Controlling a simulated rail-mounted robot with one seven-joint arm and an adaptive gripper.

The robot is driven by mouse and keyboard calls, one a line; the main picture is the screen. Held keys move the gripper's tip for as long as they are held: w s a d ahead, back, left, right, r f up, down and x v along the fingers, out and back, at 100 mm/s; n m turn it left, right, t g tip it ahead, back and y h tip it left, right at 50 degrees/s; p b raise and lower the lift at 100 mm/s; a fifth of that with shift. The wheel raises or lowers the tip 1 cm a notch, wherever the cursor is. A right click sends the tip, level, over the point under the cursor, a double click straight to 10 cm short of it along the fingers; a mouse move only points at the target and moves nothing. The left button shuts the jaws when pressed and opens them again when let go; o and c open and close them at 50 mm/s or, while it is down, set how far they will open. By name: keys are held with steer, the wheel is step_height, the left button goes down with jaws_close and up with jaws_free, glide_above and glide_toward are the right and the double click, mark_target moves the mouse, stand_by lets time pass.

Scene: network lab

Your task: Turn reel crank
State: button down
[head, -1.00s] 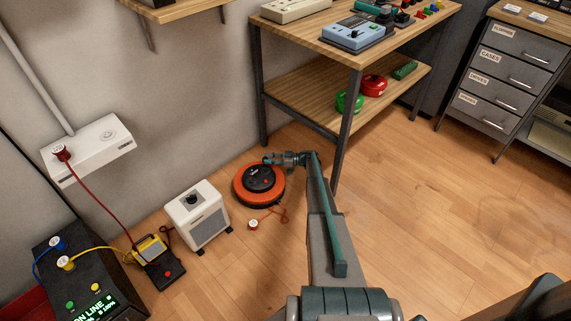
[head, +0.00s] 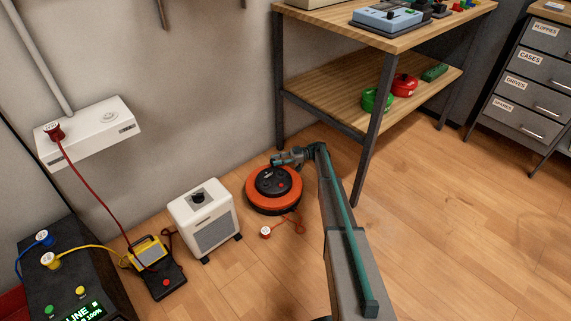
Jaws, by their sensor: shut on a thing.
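The orange cable reel (head: 262,205) lies flat on the wooden floor, with a black round top (head: 277,181) bearing a small red spot. An orange cord with a white-and-red plug (head: 266,232) lies on the floor in front of it. My gripper (head: 277,160) is at the back edge of the reel's top, reaching in from the right. Its jaws are shut on the reel crank, which is small and mostly hidden by the gripper here.
A white heater-like box (head: 203,218) stands left of the reel. A workbench (head: 369,150) with a lower shelf stands behind and right, its front leg close to my arm. A yellow device (head: 147,252) and a black console (head: 60,275) are at left. Floor at right is clear.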

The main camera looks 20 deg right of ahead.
steer(key=shift+w+d+r, duration=0.1)
steer(key=shift+w, duration=0.6)
steer(key=c, duration=0.9)
jaws_free()
steer(key=shift+o, duration=0.2)
steer(key=shift+s, duration=0.15)
steer(key=shift+s, duration=0.2)
steer(key=shift+s, duration=0.1)
